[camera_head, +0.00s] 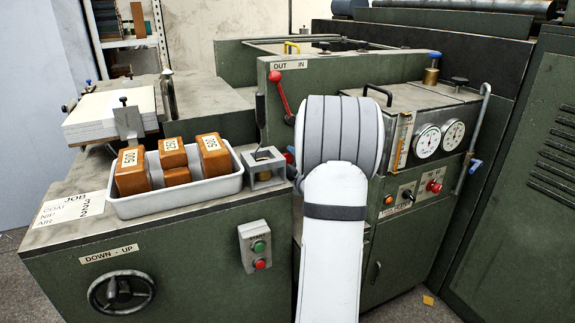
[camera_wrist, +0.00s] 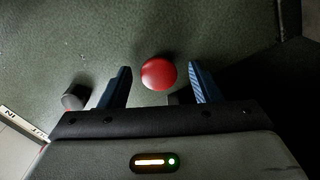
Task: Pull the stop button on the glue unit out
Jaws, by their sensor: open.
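A round red button (camera_wrist: 158,73) shows in the wrist view against a dark green surface. My gripper (camera_wrist: 160,69) is open, with one blue finger on each side of the button and a gap on both sides. I cannot tell how far the fingertips are from the surface, or whether the button is in or out. In the head view my white and grey arm covers most of the gripper and the place it faces. A red button (camera_head: 434,187) is on the gauge panel (camera_head: 407,202) right of my arm; another (camera_head: 260,264) is on the start box.
A red-knobbed lever (camera_head: 276,78) stands beside an OUT IN label (camera_head: 289,65). A dark knob (camera_wrist: 74,96) is left of my fingers in the wrist view. A white tray (camera_head: 190,201) of orange blocks stands left. Gauges (camera_head: 427,141) and a pipe (camera_head: 477,130) are right.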

